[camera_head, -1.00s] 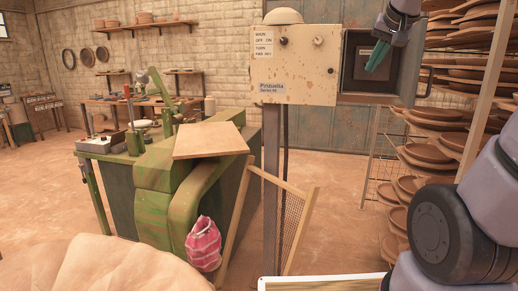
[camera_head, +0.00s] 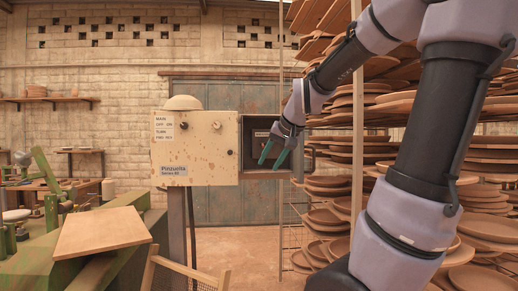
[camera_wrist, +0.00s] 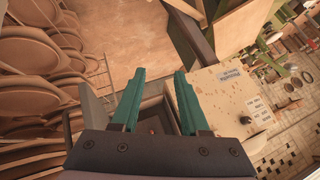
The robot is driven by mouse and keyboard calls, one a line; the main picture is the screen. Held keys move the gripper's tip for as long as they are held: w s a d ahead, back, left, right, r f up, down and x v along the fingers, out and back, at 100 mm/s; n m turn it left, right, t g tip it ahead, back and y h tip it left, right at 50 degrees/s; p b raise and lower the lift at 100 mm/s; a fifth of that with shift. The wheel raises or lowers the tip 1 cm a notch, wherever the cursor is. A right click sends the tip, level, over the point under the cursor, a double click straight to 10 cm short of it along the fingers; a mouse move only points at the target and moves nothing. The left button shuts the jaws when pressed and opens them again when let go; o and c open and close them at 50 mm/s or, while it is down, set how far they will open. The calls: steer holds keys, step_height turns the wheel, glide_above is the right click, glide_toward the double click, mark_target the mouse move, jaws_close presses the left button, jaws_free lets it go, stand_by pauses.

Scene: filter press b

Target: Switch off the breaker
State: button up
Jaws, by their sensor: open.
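The beige control box (camera_head: 205,160) stands on a post left of my gripper, with knobs and labels reading MAIN OFF ON. Joined to its right is an open dark box (camera_head: 246,158) with its door swung to the right. My gripper (camera_head: 271,163) is in front of this dark box, open and empty, its teal fingers pointing down and partly covering the inside. In the wrist view, my gripper (camera_wrist: 158,75) has its fingers spread, and the beige box (camera_wrist: 228,95) lies to their right. A small reddish spot shows low between the fingers; I cannot make out the breaker's switch or its position.
Racks of clay plates (camera_head: 340,165) stand close on the right, with an upright wooden post (camera_head: 357,150) near my arm. A green machine with a wooden board (camera_head: 103,232) is at the lower left. A blue-grey door (camera_head: 220,210) is behind the box.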

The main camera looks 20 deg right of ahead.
steer(key=w+d+h, duration=0.2)
steer(key=w+d, duration=0.3)
steer(key=w, duration=0.5)
steer(key=n+t+h, duration=0.3)
steer(key=t+h, duration=0.1)
steer(key=h, duration=0.1)
glide_toward(263, 145)
steer(key=shift+m, duration=0.3)
steer(key=shift+x, duration=4)
jaws_close()
